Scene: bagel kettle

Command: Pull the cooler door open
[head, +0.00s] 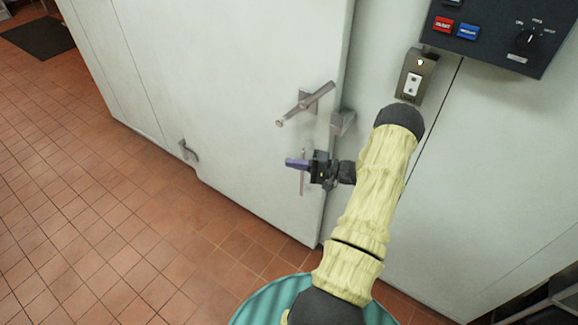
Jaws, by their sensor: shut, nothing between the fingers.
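The cooler door (250,65) is a large white panel on the left half of the head view. Its right edge meets the white wall, and I see no clear gap along it. A grey metal handle (305,102) sticks out near that edge, with a latch block (342,122) to its right. My gripper (294,164) is shut and empty, pointing left in front of the door, below the handle. In the picture it is apart from the handle.
A switch plate (410,82) and a dark control panel (490,32) are on the wall at the upper right. A small metal fitting (188,150) is low on the left of the door. The red tiled floor (100,210) is clear at the left. A dark mat (38,37) lies far left.

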